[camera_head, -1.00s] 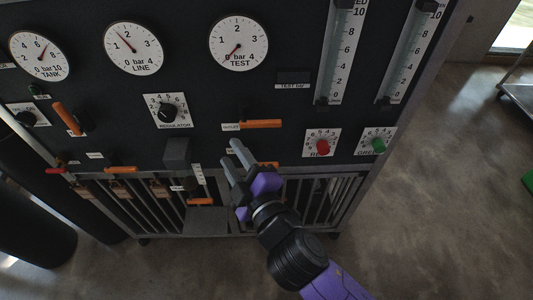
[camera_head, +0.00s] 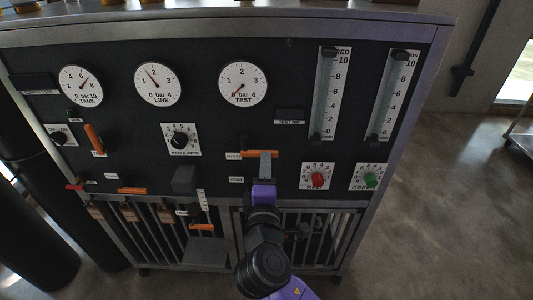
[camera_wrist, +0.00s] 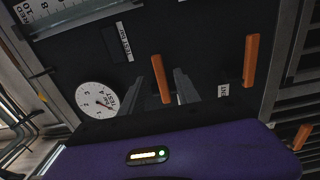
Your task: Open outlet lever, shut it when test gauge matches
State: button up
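The orange outlet lever (camera_head: 262,154) lies level on the black panel, right of its small white label. In the wrist view the outlet lever (camera_wrist: 161,79) stands between the two grey fingers of my gripper (camera_wrist: 171,86). A gap shows on the right side, so the gripper looks open around the lever. In the head view my gripper (camera_head: 265,165) covers part of the lever. The test gauge (camera_head: 243,84) is above; its needle points down-left, near 0. It also shows in the wrist view (camera_wrist: 97,100). A dark test set plate (camera_head: 290,115) is right of the gauge.
A second orange lever (camera_wrist: 251,61), labelled vent, is close beside the outlet lever. The line gauge (camera_head: 158,84) reads between 1 and 2. The regulator knob (camera_head: 180,139) is left; red (camera_head: 318,179) and green (camera_head: 370,180) knobs are right. A dark box (camera_head: 185,179) protrudes lower left.

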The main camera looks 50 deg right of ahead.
aim_at(259, 154)
jog(key=shift+x, duration=2.75)
grip_shut()
jog(key=shift+s, duration=0.1)
